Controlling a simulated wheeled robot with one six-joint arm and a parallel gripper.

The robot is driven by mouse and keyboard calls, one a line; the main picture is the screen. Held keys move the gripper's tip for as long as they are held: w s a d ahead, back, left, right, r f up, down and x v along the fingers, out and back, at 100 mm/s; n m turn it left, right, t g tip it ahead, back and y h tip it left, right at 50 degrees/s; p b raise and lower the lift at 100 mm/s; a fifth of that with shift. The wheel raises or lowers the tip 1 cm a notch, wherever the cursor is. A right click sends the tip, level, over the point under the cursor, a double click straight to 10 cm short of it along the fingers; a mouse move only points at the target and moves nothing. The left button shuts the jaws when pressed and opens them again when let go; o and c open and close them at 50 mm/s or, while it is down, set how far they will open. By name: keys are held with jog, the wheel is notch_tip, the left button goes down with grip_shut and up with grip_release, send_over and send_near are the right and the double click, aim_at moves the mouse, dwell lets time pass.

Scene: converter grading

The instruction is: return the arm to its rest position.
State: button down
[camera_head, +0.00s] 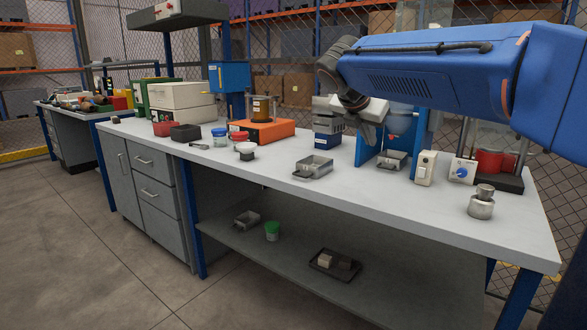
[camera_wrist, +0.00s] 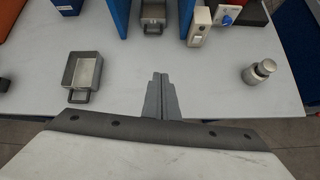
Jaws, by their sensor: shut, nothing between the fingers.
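My gripper (camera_wrist: 161,78) shows in the wrist view with its two grey fingers together and nothing between them. It points over the grey worktop, apart from the things on it. In the head view my blue arm reaches in from the right, and its wrist bends down over the back of the bench. The fingers are hard to make out there.
The workbench (camera_head: 390,193) has clear surface along its front. A metal tray (camera_head: 313,170) stands left of my gripper, also in the wrist view (camera_wrist: 82,72). A blue stand (camera_head: 366,150), a switch box (camera_head: 425,168) and a metal weight (camera_head: 481,207) are close by.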

jog(key=s+d+f+m+g+y, duration=0.1)
jog(key=s+d+f+m, duration=0.2)
jog(key=s+f+m, duration=0.6)
jog(key=s+d+f+m+y, duration=0.2)
jog(key=s+f+m, duration=0.7)
jog(key=s, duration=0.7)
jog(key=s+d+f+m+g+y, duration=0.1)
jog(key=s+d+f+m, duration=0.3)
jog(key=s+f+m, duration=0.5)
jog(key=s+f+y, duration=0.1)
jog(key=s+f, duration=0.1)
jog(key=s, duration=0.1)
jog(key=shift+s+g, duration=0.15)
jog(key=shift+g, duration=0.15)
